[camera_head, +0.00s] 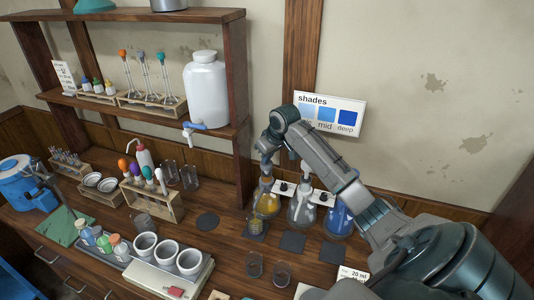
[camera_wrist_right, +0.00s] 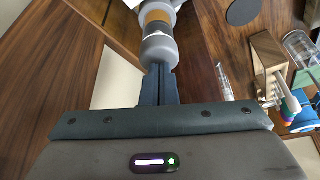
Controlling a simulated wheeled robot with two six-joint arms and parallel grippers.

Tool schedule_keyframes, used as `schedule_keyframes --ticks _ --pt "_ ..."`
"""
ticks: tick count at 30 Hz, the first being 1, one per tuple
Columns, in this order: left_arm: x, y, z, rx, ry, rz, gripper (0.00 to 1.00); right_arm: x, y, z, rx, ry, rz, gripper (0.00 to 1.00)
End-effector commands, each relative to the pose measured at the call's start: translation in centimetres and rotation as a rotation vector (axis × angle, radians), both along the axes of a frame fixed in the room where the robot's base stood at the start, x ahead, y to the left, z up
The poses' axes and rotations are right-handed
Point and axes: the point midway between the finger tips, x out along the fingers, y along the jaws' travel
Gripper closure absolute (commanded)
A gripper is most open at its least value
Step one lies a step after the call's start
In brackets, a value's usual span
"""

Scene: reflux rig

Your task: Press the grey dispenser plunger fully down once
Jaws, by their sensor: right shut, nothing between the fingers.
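The dispenser with yellow liquid (camera_head: 266,204) stands at the left of a row of three on the wooden bench. Its grey plunger (camera_wrist_right: 158,48) shows in the right wrist view, directly in front of my fingertips. My right gripper (camera_head: 265,148) is shut and empty above that dispenser, pointing down. In the right wrist view my shut fingers (camera_wrist_right: 158,72) meet or nearly meet the plunger's top; I cannot tell whether they touch. How far down the plunger sits is hard to tell. My left gripper is not in view.
A clear dispenser (camera_head: 302,212) and a blue one (camera_head: 339,220) stand close to the right, partly behind my arm. A white jug (camera_head: 206,90) with a tap stands on the shelf at left. Two small beakers (camera_head: 282,272) stand in front. A dark round mat (camera_head: 207,221) lies bare.

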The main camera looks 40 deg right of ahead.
Motion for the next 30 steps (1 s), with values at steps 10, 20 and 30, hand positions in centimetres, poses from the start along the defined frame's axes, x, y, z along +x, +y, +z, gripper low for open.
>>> schedule_keyframes --ticks 10,20,30 --pt "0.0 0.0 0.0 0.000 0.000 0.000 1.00 -0.1 0.1 -0.1 0.002 0.004 0.001 1.00" --pt "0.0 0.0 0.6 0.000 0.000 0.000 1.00 0.0 0.0 1.0 0.001 0.002 0.000 1.00" --pt "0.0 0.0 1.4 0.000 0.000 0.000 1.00 0.0 0.0 3.1 0.000 0.000 0.001 1.00"
